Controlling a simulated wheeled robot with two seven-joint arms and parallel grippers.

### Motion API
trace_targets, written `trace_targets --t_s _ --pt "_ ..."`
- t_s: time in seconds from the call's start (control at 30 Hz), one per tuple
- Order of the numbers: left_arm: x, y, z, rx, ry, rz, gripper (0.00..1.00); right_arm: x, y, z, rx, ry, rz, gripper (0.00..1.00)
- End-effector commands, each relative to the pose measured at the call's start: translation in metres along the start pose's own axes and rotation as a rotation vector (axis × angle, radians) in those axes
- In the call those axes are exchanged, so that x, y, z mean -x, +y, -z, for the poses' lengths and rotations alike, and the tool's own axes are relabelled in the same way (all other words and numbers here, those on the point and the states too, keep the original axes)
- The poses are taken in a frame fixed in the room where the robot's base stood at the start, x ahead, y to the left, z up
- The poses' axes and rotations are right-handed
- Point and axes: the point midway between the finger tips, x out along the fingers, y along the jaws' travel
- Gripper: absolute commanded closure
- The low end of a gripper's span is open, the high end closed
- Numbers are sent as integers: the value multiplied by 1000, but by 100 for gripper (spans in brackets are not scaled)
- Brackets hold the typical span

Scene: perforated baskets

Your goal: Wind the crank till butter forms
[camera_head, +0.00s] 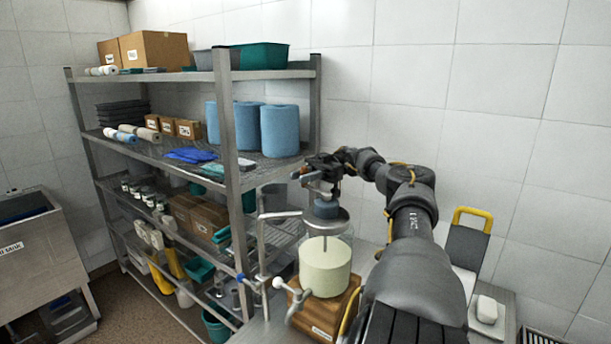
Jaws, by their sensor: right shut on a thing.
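The churn stands on a wooden block (342,308) in the lower middle of the view. Its clear jar (325,272) holds a pale cream-yellow mass, and a metal lid (338,222) with a blue-grey hub closes the top. My right gripper (317,180) is just above the hub, shut on the crank (318,187) at the top of the churn. The fingers hide most of the crank's grip. Whether the pale mass is cream or butter I cannot tell. My left gripper is not in view.
A metal pipe with white-knobbed valves (262,280) stands close at the churn's left. A metal shelf rack (238,160) with boxes and blue rolls stands behind it. A yellow-handled board (468,240) and a white block (487,309) are at the right.

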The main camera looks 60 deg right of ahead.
Motion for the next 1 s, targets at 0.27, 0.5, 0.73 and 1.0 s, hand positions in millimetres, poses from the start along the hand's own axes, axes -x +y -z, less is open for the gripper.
trace_targets --t_s 0.27,0.5,0.73,1.0 --pt "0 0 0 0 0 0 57 0 0 3 5 -5 7 100" --pt "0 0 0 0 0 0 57 -1 0 3 5 -5 6 74" --pt "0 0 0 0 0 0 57 -1 0 1 2 -4 7 57" --pt "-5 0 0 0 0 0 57 -1 0 3 2 -4 8 57"
